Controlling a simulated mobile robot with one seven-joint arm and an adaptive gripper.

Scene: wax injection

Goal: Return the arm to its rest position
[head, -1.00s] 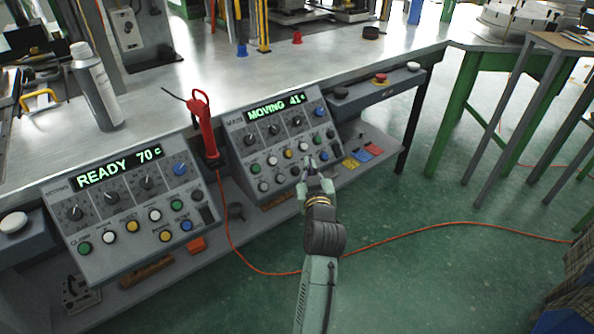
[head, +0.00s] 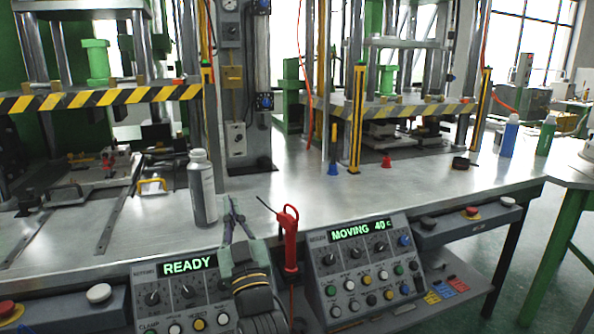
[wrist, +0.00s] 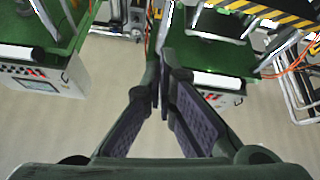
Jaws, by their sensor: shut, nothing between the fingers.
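My gripper (head: 232,212) is raised in front of the left control panel (head: 172,298), and it covers part of that panel's display and knobs. Its fingers look close together, and nothing shows between them. In the wrist view my gripper (wrist: 162,95) has its fingertips nearly meeting, with floor and green machine parts beyond. The left panel shows READY. The right control panel (head: 362,270) shows MOVING 40 c and stands clear of the gripper.
A grey bottle (head: 202,190) stands on the metal bench (head: 300,200) just left of the gripper. A red handled tool (head: 290,240) stands upright between the panels. Presses with striped guards (head: 90,97) rise behind. Open floor (head: 545,225) lies at right.

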